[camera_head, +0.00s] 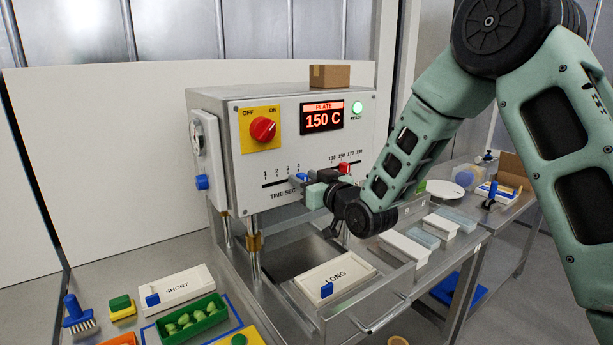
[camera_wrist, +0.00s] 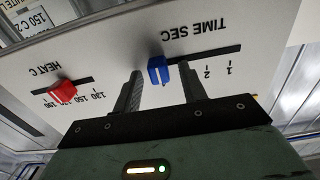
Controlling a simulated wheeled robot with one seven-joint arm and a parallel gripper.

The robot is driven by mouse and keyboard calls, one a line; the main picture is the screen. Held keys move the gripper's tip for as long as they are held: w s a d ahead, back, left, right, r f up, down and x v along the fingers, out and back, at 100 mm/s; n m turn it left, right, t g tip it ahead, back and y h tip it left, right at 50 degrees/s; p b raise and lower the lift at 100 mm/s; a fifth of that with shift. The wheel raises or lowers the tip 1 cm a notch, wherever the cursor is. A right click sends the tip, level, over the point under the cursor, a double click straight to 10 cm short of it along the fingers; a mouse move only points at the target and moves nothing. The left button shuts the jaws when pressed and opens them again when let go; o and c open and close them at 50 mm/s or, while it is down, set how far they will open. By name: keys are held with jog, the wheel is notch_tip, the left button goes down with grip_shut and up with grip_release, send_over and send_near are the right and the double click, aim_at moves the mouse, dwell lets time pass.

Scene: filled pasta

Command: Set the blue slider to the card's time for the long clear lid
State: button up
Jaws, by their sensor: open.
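The blue slider (camera_head: 303,177) sits on the TIME SEC scale of the machine's front, near the 4 mark. It also shows in the wrist view (camera_wrist: 158,72), between my two fingers with gaps on both sides. My gripper (camera_head: 318,188) is open at the panel; its fingertips also show in the wrist view (camera_wrist: 159,78). A card (camera_wrist: 32,20) at the wrist view's top left reads "150 C" and a cut-off figure; its rest is out of frame. A tray marked LONG (camera_head: 362,274) lies below the panel. Pale clear pieces (camera_head: 421,238) lie to its right.
The red heat slider (camera_head: 344,168) is right of the blue one, near my gripper. The panel has a red ON/OFF knob (camera_head: 262,129) and a display (camera_head: 322,117) reading PLATE 150 C. A SHORT tray (camera_head: 180,291) and a green pasta tray (camera_head: 189,323) lie front left.

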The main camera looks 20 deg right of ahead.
aim_at(277, 180)
grip_shut()
jog(key=a+b, duration=0.1)
jog(key=s+a+b, duration=0.1)
jog(key=a+b, duration=0.2)
jog(key=a, duration=0.1)
jog(key=shift+s+f, duration=0.15)
jog(key=shift+s, duration=0.15)
jog(key=shift+s+a+b, duration=0.15)
jog(key=shift+a+b, duration=0.15)
jog(key=shift+a, duration=0.1)
grip_release()
jog(key=shift+s+d, duration=0.1)
